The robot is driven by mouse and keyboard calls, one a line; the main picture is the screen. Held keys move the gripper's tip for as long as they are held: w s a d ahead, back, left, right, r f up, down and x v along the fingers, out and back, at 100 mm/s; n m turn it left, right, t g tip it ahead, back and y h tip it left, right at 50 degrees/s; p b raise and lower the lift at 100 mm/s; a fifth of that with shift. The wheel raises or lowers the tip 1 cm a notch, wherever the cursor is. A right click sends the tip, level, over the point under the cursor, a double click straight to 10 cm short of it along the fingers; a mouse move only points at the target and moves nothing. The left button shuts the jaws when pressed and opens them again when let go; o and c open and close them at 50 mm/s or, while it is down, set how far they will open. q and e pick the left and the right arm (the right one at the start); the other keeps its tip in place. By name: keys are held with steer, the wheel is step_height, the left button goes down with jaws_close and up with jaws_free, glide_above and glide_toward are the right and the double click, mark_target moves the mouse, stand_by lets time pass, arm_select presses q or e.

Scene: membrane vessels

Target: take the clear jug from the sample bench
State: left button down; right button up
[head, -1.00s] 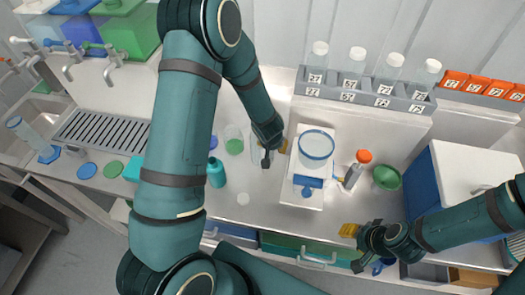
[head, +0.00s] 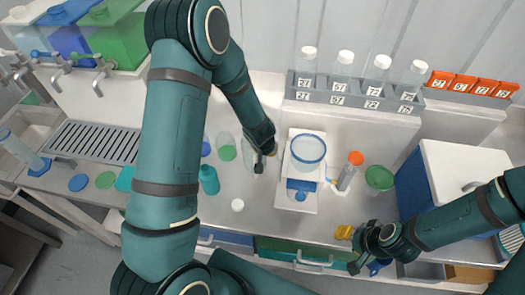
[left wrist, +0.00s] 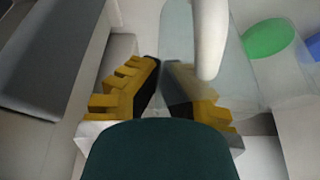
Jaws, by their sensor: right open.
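The clear jug (head: 247,152) stands on the sample bench (head: 222,205), partly hidden by my left arm and gripper in the head view. In the left wrist view its clear wall (left wrist: 178,30) and pale handle (left wrist: 210,40) are close up. My left gripper (head: 262,163) is at the jug's right side. In the left wrist view its fingers (left wrist: 160,70) lie close together at the tips, with the right finger seen through the clear wall. Whether they grip the jug is unclear. My right gripper (head: 350,250) is open and empty at the bench's front edge.
A clear vessel with green contents (head: 227,148) and a teal bottle (head: 209,180) stand left of the jug. A white device with a blue-rimmed bowl (head: 308,150) is close on the right. Bottles line a rack (head: 352,98) behind.

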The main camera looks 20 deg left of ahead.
arm_select(q)
step_height(320, 180, up, 3)
steer(key=shift+f+p, duration=0.1)
steer(key=shift+p, duration=0.3)
steer(key=shift+r, duration=3.45)
